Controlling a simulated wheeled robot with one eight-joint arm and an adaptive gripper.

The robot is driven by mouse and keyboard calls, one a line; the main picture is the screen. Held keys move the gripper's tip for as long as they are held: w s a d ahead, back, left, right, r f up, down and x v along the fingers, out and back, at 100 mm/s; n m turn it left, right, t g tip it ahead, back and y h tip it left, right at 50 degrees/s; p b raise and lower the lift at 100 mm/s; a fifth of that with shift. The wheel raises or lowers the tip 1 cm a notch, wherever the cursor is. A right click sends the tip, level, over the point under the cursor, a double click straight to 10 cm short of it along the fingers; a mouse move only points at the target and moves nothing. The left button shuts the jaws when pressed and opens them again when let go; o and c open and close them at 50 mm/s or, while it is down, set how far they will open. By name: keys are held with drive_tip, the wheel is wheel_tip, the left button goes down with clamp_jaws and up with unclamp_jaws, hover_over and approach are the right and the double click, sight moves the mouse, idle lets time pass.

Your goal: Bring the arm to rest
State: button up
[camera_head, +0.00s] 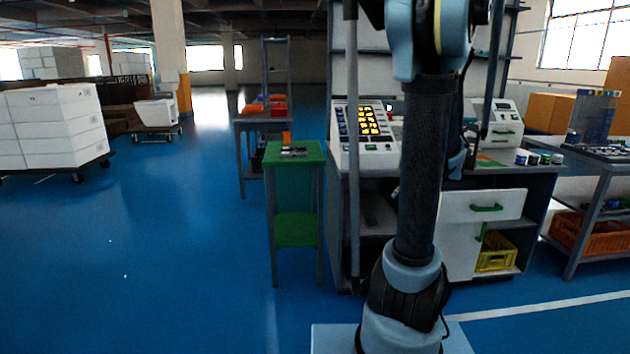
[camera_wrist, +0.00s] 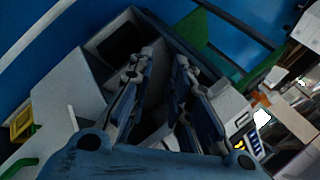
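My arm (camera_head: 425,170) stands upright in the head view, in front of the workbench. Its top is cut off by the upper edge of the picture. My gripper (camera_wrist: 166,62) shows in the wrist view with its two fingers apart and nothing between them. The fingers lean towards each other at the tips. Behind them is a grey cabinet with an open, dark compartment (camera_wrist: 120,42). In the head view the gripper is not clearly seen; the arm hides part of that area.
The workbench has a white drawer (camera_head: 483,206) with a green handle, a yellow crate (camera_head: 497,256) and a panel with yellow buttons (camera_head: 369,121). A green stand (camera_head: 294,153) is on its left. A side table (camera_head: 590,170) is at the right.

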drive_tip(key=s+a+f+n+g+h, duration=0.2)
drive_tip(key=s+a+n+g, duration=0.15)
drive_tip(key=s+a, duration=0.85)
drive_tip(key=s+f+n+h, duration=0.2)
drive_tip(key=s+f+n, duration=0.2)
drive_tip(key=s, duration=1)
drive_tip(key=shift+s+d+f+g, duration=0.2)
drive_tip(key=shift+d+f+g, duration=0.2)
drive_tip(key=shift+f, duration=0.1)
